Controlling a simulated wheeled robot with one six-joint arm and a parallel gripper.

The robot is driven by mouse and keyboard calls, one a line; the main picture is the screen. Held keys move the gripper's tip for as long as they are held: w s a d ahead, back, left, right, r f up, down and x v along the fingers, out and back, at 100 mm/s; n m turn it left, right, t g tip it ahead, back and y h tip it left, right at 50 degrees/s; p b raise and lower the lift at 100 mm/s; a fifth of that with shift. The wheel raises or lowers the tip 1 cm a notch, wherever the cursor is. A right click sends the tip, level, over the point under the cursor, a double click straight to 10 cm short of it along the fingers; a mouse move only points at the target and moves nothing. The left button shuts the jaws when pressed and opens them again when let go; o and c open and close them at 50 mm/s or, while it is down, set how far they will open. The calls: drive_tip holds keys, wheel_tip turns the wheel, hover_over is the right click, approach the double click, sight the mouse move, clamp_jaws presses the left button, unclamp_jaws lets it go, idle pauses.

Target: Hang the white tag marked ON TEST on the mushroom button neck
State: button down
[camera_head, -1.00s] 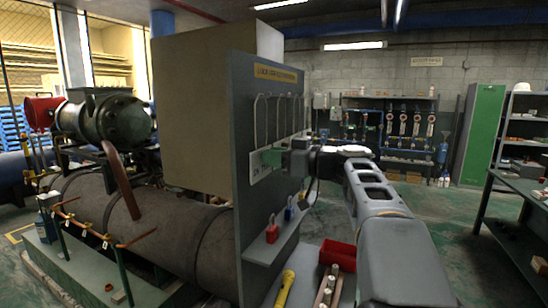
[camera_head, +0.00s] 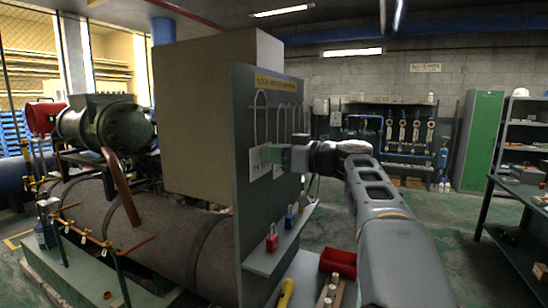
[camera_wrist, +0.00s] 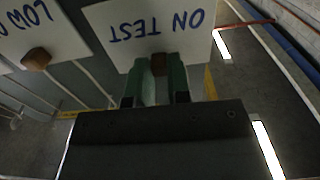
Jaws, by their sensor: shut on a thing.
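The white tag marked ON TEST (camera_wrist: 148,28) shows upside down in the wrist view, close to the camera. My gripper (camera_wrist: 158,72) has green fingers, shut on a small brown block at the tag's edge. In the head view, my gripper (camera_head: 273,154) is at the grey board's face, with the white tag (camera_head: 258,172) at its fingers. I cannot tell from the head view whether the tag's loop is still around a hook. I cannot make out the mushroom button in either view.
The grey board (camera_head: 243,205) carries several wire hooks and a yellow label. A second white tag, with LOW readable (camera_wrist: 38,32), hangs beside the held one. A ledge below has a red padlock (camera_head: 271,243) and a blue padlock (camera_head: 290,217). A red bin (camera_head: 338,262) stands lower right.

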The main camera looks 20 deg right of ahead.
drive_tip(key=shift+d, duration=0.1)
drive_tip(key=b+v, duration=0.3)
drive_tip(key=v, duration=0.5)
drive_tip(key=shift+s, duration=0.2)
idle(0.5)
drive_tip(key=shift+d, duration=0.1)
idle(0.4)
